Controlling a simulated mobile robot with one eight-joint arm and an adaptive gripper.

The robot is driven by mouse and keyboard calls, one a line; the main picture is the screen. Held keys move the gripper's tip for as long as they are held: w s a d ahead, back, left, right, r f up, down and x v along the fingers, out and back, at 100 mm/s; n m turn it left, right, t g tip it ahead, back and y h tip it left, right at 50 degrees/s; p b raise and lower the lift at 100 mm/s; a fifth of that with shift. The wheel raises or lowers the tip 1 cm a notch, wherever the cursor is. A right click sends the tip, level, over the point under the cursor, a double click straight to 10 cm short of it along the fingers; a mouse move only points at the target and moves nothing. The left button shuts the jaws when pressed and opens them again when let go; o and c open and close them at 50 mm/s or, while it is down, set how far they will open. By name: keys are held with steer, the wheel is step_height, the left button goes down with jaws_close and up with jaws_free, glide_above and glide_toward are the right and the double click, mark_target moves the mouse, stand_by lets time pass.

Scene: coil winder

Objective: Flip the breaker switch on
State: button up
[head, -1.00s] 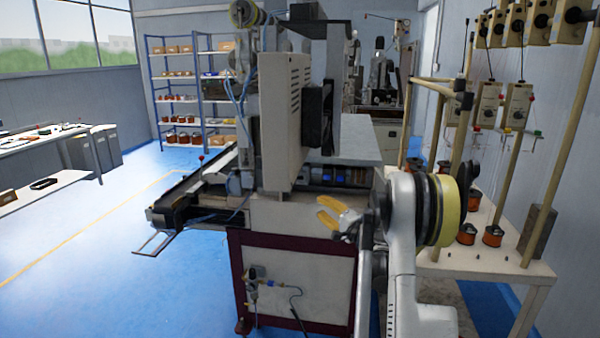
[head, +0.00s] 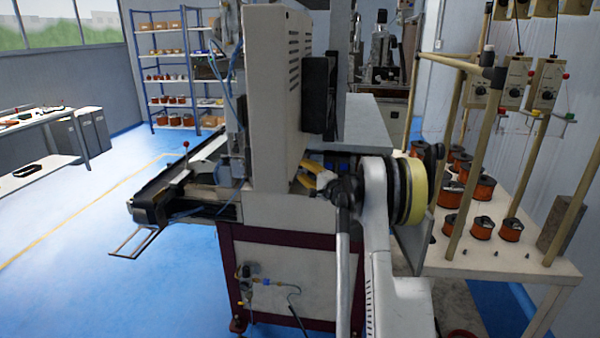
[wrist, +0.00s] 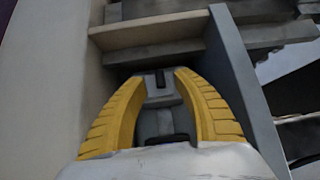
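In the wrist view, a small grey block with a dark upright lever (wrist: 160,78), which looks like the breaker switch, sits inside a recess of the machine. My gripper (wrist: 159,76) has its two yellow fingers spread, one on each side of this block, with a gap between the tips. I cannot tell whether a finger touches the lever, or which position the lever is in. In the head view, my gripper (head: 311,174) reaches into the machine's side opening, below the tall beige housing (head: 272,95). The breaker cannot be made out there.
A pale panel stands close left of the fingers and a grey upright plate (wrist: 240,85) close right. A shelf edge (wrist: 150,32) crosses above. In the head view, a table with several copper spools (head: 482,228) stands right of my arm. Blue floor (head: 150,270) is clear at left.

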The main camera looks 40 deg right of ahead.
steer(key=shift+w+d+r, duration=0.1)
steer(key=shift+w, duration=0.75)
jaws_close()
steer(key=shift+r+m+g+p, duration=0.6)
steer(key=shift+m+g+p, duration=0.1)
steer(key=shift+p, duration=0.4)
steer(key=shift+w+d+r+m+g+p, duration=0.1)
steer(key=shift+r+m+g+p, duration=0.1)
steer(key=shift+m+g+p, duration=0.45)
steer(key=shift+f+p, duration=0.1)
steer(key=shift+p, duration=0.25)
jaws_free()
